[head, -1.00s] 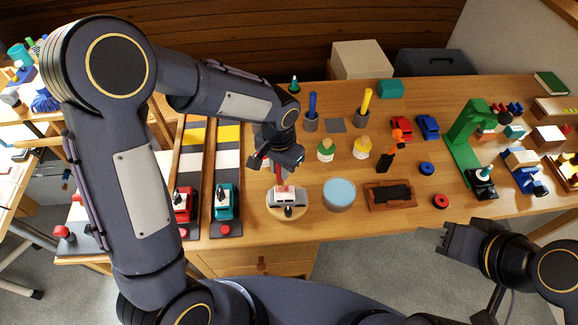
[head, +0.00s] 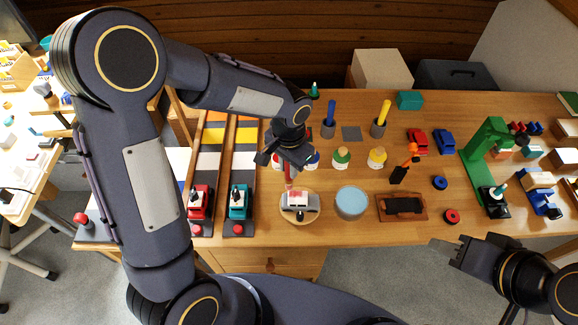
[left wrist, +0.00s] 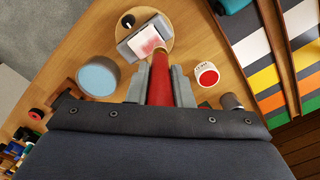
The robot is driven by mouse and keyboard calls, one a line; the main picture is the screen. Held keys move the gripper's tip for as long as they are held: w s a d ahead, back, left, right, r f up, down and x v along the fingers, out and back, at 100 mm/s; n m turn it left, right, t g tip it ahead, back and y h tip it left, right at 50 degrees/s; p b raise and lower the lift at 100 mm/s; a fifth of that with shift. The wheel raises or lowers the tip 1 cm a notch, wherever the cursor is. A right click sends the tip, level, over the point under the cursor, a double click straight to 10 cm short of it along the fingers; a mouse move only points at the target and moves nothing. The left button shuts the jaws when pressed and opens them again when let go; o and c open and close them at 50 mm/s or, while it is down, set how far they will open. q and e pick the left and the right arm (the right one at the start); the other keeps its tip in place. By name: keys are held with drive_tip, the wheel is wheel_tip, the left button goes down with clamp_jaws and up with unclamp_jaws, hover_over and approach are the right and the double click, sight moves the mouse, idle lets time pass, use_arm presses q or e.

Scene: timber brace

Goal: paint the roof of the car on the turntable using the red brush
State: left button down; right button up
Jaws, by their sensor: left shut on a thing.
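A small grey car with a pale roof (head: 299,201) sits on the round wooden turntable (head: 314,213). In the left wrist view the car's roof (left wrist: 138,44) is whitish with a blotchy red-pink patch, and the turntable (left wrist: 164,24) shows around it. My left gripper (head: 288,166) is shut on the red brush (left wrist: 182,90), above and behind the car. The brush points down at the roof; whether its tip touches is hard to tell. A red paint jar (left wrist: 206,74) stands beside the brush. My right gripper (head: 450,250) is empty at the table's front edge; its jaw gap is unclear.
A blue-topped round tub (head: 351,202) stands right of the turntable, with a dark pad on a wooden tray (head: 402,207) beyond. Green (head: 341,158) and yellow (head: 377,157) jars stand behind. Striped lanes with a red (head: 200,203) and a teal vehicle (head: 238,203) lie left.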

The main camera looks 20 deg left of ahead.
use_arm(q)
drive_tip(key=shift+r+p, duration=0.65)
drive_tip(key=shift+r, duration=0.65)
drive_tip(key=shift+r+p, duration=1.1)
drive_tip(key=shift+r, duration=0.45)
drive_tip(key=shift+f, duration=0.15)
wheel_tip(320, 180, down, 7)
drive_tip(key=s+b, duration=0.1)
drive_tip(key=b, duration=0.5)
drive_tip(key=shift+s+d+b, duration=0.3)
drive_tip(key=shift+d+b, duration=0.1)
drive_tip(key=shift+d, duration=0.05)
drive_tip(key=shift+f+b, duration=0.95)
drive_tip(key=shift+f, duration=0.1)
drive_tip(key=shift+d, duration=0.1)
